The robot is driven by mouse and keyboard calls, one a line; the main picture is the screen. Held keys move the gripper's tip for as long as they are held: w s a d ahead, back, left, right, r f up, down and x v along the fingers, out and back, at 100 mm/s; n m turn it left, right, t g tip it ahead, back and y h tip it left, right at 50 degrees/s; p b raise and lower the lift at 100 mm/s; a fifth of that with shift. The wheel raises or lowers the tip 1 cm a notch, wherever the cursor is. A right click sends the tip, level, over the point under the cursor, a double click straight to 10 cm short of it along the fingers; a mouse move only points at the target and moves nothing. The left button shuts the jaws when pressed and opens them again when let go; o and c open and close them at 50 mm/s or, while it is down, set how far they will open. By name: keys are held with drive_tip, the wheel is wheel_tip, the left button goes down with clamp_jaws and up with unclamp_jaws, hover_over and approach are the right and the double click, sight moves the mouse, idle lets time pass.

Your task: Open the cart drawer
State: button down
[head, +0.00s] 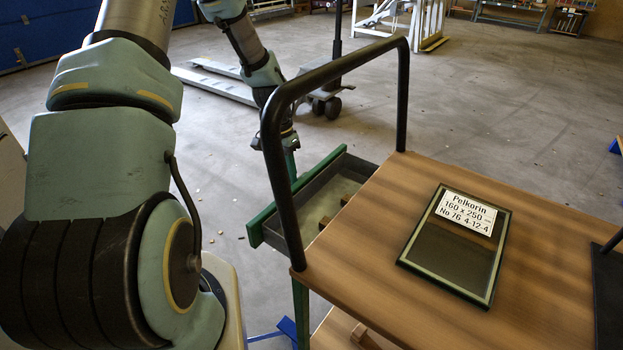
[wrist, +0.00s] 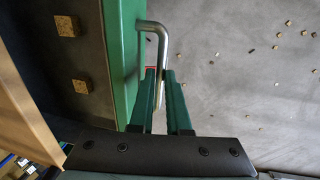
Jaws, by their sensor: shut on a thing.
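The cart (head: 430,240) has a wooden top, a black push handle bar and a drawer (head: 325,190) with a green front. The drawer stands pulled out at the left end, its inside visible. In the wrist view the green drawer front (wrist: 121,60) runs up the picture, with a bent metal handle (wrist: 161,50) on its outer side. My gripper (wrist: 162,80) is shut on the handle's end. In the head view my gripper (head: 290,150) is at the drawer's far outer side, partly hidden behind the black bar.
Small wooden blocks (wrist: 67,26) lie in the drawer. A framed glass pane (head: 455,245) with a label lies on the cart top. A pallet truck (head: 215,85) stands behind. The floor left of the drawer is open, with small scattered bits.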

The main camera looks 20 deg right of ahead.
drive_tip(key=shift+w+a, duration=0.45)
drive_tip(key=shift+w, duration=0.2)
drive_tip(key=shift+w+a, duration=0.45)
drive_tip(key=shift+w, duration=0.15)
drive_tip(key=c, duration=1.2)
unclamp_jaws()
drive_tip(key=shift+o, duration=0.2)
drive_tip(key=shift+r, duration=0.1)
wheel_tip(320, 180, up, 10)
drive_tip(key=w+a, duration=0.1)
drive_tip(key=shift+w+a+r+p, duration=0.15)
drive_tip(key=shift+w+r+p, duration=0.1)
drive_tip(key=shift+p, duration=0.05)
